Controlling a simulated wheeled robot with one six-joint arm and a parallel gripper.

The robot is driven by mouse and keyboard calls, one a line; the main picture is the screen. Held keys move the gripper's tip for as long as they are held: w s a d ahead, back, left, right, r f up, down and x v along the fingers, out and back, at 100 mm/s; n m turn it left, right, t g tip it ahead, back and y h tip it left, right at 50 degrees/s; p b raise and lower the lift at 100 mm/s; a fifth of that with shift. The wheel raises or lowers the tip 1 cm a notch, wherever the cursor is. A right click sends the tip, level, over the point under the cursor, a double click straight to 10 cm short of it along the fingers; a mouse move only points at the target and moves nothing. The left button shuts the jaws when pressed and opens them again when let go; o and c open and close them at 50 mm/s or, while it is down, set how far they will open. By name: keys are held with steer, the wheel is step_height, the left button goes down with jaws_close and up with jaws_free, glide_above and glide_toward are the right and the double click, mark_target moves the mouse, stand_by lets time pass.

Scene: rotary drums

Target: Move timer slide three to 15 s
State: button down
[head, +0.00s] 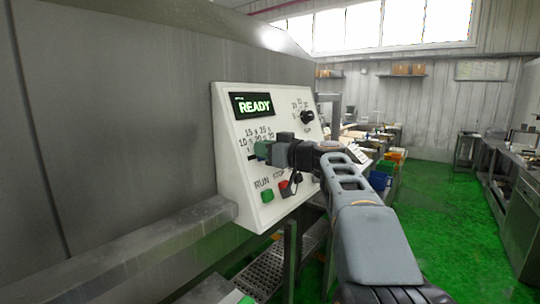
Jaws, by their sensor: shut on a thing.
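The white slanted control panel (224,120) stands at the picture's middle, with a lit display (253,106) reading READY. Below the display is a printed scale (258,135) with second marks; its figures are small and partly covered. My gripper (263,151) is at the panel face, just below this scale, with its fingers against the slide area. It is shut on a small part there, which looks to be a timer slide. The fingers hide the slide, so I cannot tell which one it is or its exact setting. My arm reaches in from the lower right.
A black rotary knob (307,117) is at the panel's upper right. A green button (267,196) and a red one (284,187) sit below my gripper, near the RUN label. A large grey metal housing (110,110) fills the left. Green floor (440,190) is open at the right.

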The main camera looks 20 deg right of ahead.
steer(key=shift+w+d+f, duration=0.1)
steer(key=shift+w+d, duration=0.05)
steer(key=shift+d, duration=0.05)
steer(key=shift+a, duration=0.1)
steer(key=c, duration=1.1)
jaws_free()
steer(key=shift+s, duration=0.2)
steer(key=b+v, duration=0.4)
steer(key=v, duration=0.9)
steer(key=shift+s+d, duration=0.2)
steer(key=shift+d, duration=0.05)
